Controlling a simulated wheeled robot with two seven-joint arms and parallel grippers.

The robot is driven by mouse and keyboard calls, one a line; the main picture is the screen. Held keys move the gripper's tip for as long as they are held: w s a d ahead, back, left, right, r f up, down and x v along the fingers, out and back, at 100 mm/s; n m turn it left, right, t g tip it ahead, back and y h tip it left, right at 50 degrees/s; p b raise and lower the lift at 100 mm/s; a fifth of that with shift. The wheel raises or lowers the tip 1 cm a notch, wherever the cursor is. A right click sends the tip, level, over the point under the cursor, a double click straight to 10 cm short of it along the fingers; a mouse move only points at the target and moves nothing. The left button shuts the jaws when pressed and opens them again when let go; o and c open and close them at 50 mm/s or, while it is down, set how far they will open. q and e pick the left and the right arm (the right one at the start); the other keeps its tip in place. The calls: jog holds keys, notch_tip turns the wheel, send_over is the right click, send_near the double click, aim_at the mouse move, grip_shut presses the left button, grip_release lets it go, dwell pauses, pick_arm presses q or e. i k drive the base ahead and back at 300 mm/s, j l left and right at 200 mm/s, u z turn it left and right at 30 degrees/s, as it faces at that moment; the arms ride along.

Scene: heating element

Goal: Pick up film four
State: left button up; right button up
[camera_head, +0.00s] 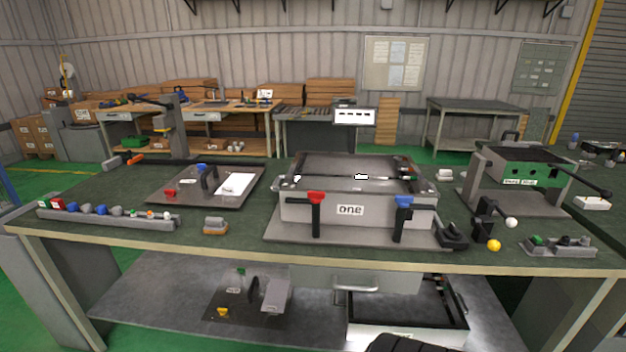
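No thing in view can be read as film four. A white rectangular sheet (236,184) lies on a dark flat board (215,199) at the left of the workbench; I cannot tell whether it is a film. A grey box labelled "one" (350,210) stands at the middle of the bench, with a red-topped handle (316,212) and a blue-topped handle (402,217) on its front.
A green and grey device (522,172) stands at the right of the workbench (130,240). A grey rail with several coloured knobs (108,218) lies at the front left. On the lower shelf are a dark plate (245,305) and a dark open tray (408,305).

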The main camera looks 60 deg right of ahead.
aim_at(236, 185)
jog(key=i+z, duration=0.1)
jog(key=z, duration=1.8)
jog(key=k, duration=0.05)
